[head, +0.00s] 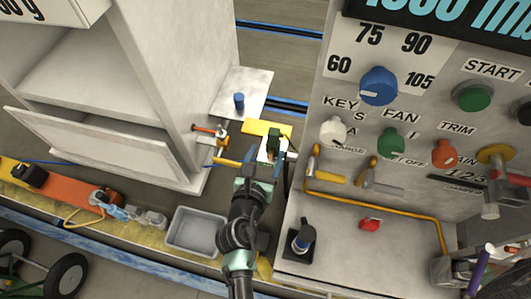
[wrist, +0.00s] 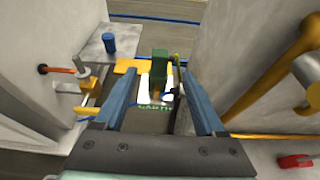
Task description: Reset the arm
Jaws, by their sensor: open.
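My gripper (head: 265,162) reaches out over the gap between the white cabinet and the control panel. In the wrist view my gripper (wrist: 160,78) has its two blue fingers spread apart, with nothing clasped. A dark green block (head: 274,139) shows just beyond the fingertips. It also shows in the wrist view (wrist: 159,66), framed between the fingers, above a white card (wrist: 150,95) with green lettering. I cannot tell how far the block is from the fingers.
The control panel (head: 430,180) with knobs stands close on the right, above a yellow pipe (head: 380,207). The white cabinet (head: 140,100) stands on the left. A blue cylinder (head: 239,101) stands on a plate behind. A grey tray (head: 196,232) lies left of my arm.

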